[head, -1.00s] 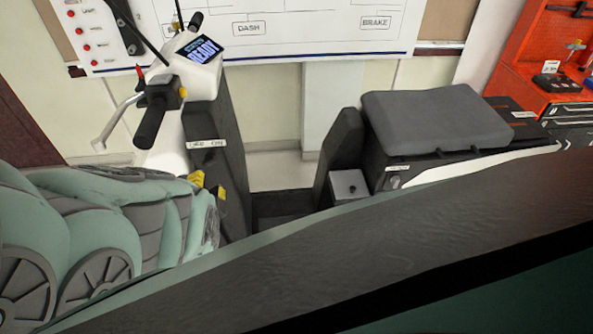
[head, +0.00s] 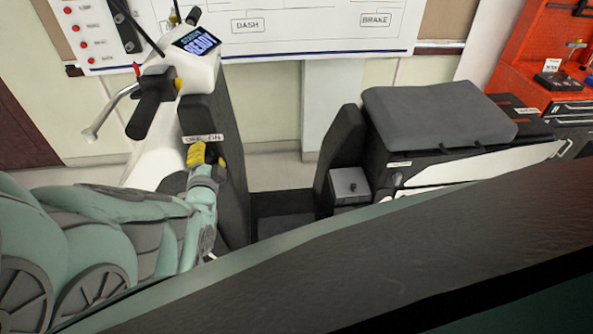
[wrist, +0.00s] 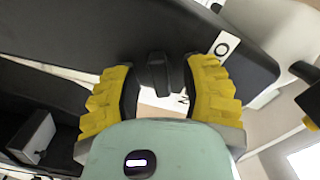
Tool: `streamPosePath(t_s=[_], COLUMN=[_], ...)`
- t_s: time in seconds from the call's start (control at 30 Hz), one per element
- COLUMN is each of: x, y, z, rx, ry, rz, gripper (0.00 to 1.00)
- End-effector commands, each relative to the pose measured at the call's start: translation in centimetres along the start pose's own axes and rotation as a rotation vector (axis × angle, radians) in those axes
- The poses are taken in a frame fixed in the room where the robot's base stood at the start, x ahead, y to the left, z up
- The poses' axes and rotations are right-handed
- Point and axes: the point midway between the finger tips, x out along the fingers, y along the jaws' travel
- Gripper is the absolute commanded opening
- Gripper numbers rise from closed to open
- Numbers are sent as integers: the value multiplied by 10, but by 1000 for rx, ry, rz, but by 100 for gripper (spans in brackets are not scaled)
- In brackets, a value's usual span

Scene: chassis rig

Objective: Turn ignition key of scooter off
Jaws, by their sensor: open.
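The scooter (head: 205,95) stands with its dash screen (head: 196,42) lit and reading READY. An OFF/ON label (head: 203,138) is on its dark front panel. My gripper (head: 208,158), with yellow padded fingers, is just below that label. In the wrist view my gripper (wrist: 158,82) is open, one finger on each side of a dark upright key (wrist: 157,72). Small gaps seem to show between the key and the fingers; contact cannot be told. In the head view the key is hidden by the gripper.
The handlebar grip (head: 151,108) and brake lever (head: 108,112) stick out above my arm. The grey seat (head: 438,115) and a small metal box (head: 349,184) are to the right. A red tool bench (head: 545,75) stands far right.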

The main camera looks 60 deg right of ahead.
Motion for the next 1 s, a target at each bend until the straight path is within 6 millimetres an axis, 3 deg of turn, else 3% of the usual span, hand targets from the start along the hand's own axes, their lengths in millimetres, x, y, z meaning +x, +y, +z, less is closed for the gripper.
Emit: streamPosePath(t_s=[0.27,0.3,0.77,1.0], x=[2,2,2,2], y=[-1,-1,-1,-1], z=[0,1,1,1], rx=[1,1,0,0], ry=[-1,-1,-1,-2], rz=[-1,-2,-2,-1], gripper=[44,48,0,0])
